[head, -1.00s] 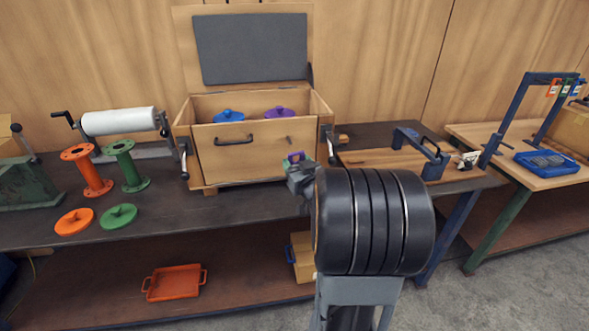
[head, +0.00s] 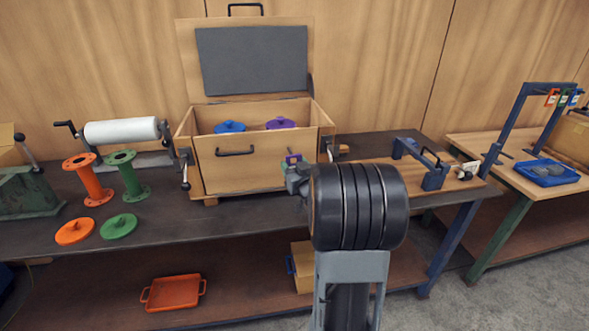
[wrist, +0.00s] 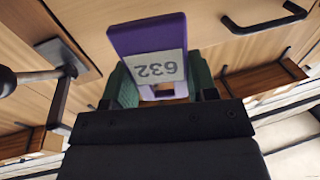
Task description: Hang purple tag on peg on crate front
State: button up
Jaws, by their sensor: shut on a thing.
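My gripper (head: 296,177) is shut on the purple tag (head: 292,158) just in front of the right part of the wooden crate's front (head: 217,175). In the wrist view, the tag (wrist: 145,36) stands out beyond the green fingers (wrist: 165,92), with a pale label reading 632 upside down. The tag's far end overlaps the crate front in this view. I cannot tell whether it touches the crate. The peg cannot be made out now; the tag and gripper probably cover it.
The crate's lid (head: 251,58) is open, with a blue lid (head: 229,127) and a purple lid (head: 280,123) inside. A black handle (head: 235,153) and side latches (head: 185,168) stick out near the front. Orange and green spools (head: 90,180) stand left on the bench.

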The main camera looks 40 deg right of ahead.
aim_at(287, 153)
jog(key=shift+d+f+p+x, duration=0.15)
jog(key=shift+p+x, duration=0.15)
jog(key=shift+x, duration=0.6)
jog(key=shift+d+p+x, duration=0.2)
jog(key=shift+p+x, duration=0.05)
jog(key=shift+x, duration=0.6)
jog(key=shift+d+f+p+x, duration=0.15)
jog(key=shift+p+x, duration=0.15)
jog(key=shift+x, duration=0.6)
jog(key=shift+w+d+f+b, duration=0.15)
jog(key=shift+b, duration=0.15)
jog(key=shift+w+d, duration=0.1)
jog(key=shift+w, duration=0.2)
jog(key=shift+w, duration=0.1)
jog(key=o, duration=1)
jog(key=shift+f+b, duration=0.25)
jog(key=shift+b, duration=0.25)
jog(key=f+b, duration=0.1)
jog(key=s+f+b, duration=0.1)
jog(key=b, duration=0.1)
jog(key=shift+f, duration=0.3)
